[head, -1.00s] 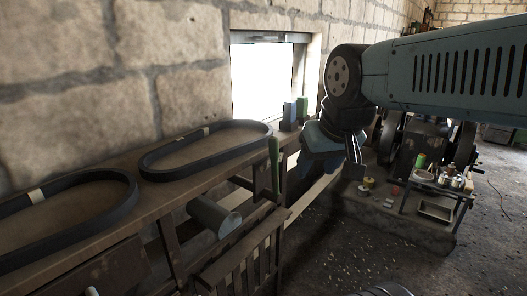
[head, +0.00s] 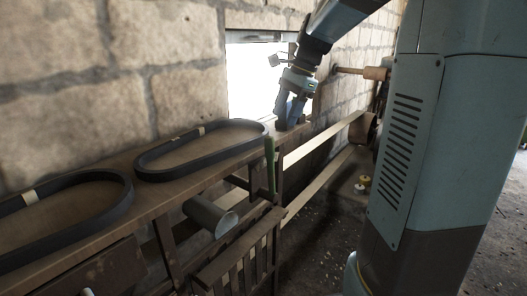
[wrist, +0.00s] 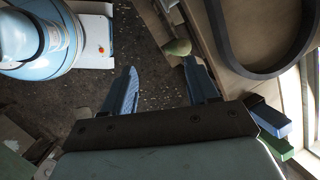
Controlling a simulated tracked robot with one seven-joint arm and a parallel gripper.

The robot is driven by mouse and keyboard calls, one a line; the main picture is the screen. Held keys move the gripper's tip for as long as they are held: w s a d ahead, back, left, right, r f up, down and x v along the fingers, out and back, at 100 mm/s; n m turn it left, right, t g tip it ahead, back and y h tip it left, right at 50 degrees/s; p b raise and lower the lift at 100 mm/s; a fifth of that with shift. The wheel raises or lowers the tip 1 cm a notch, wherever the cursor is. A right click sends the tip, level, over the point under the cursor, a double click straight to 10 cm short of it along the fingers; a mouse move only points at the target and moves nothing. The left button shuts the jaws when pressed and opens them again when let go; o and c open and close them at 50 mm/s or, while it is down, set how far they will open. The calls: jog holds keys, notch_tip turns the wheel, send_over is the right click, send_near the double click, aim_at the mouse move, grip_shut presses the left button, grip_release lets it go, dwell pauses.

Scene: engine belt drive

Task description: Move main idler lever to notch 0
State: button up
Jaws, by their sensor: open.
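The lever's green handle (head: 270,163) stands nearly upright beside the bench in the head view, right of the grey cylinder (head: 207,216). Its rounded green end also shows in the wrist view (wrist: 178,47), near the tip of the right finger. My gripper (head: 290,115) is open and empty, by the window end of the bench, behind and above the handle in the head view. In the wrist view my gripper (wrist: 160,68) shows two blue fingers spread apart with floor between them. I cannot make out the notches or which one the lever sits in.
Two black belts lie on the wooden bench (head: 150,212); the nearer-to-window belt (head: 205,150) also shows in the wrist view. Blue and green boxes (wrist: 272,128) stand close to the right finger. A pale flat belt (head: 320,140) runs behind the lever. A slatted wooden frame (head: 240,262) stands below.

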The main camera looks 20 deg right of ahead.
jog(key=w+d+f+m, duration=0.1)
jog(key=w+m, duration=0.1)
jog(key=w, duration=0.2)
jog(key=y, duration=0.1)
send_near(266, 158)
jog(key=shift+m+g, duration=0.3)
jog(key=x, duration=0.7)
jog(key=shift+w+a+f, duration=0.1)
jog(key=shift+w+a, duration=0.3)
jog(key=shift+a, duration=0.1)
jog(key=shift+c, duration=0.3)
grip_shut()
